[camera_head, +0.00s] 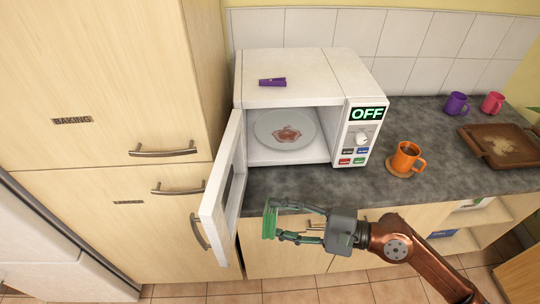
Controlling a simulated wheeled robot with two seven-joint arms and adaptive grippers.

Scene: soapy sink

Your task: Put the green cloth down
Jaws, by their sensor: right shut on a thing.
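The green cloth (270,221) is between the fingertips of my right gripper (277,221), which is shut on it. The gripper comes in from the right and holds the cloth in front of the counter's front edge, just right of the open microwave door (216,208). The cloth looks small and upright, and part of it is hidden by the fingers. My left gripper is not in view.
The microwave (300,78) stands open on the dark counter (300,184), with a stained plate (300,124) inside and a purple object (272,82) on top. An orange mug (405,158), purple mug (455,104), pink mug (492,103) and brown tray (470,134) stand right.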

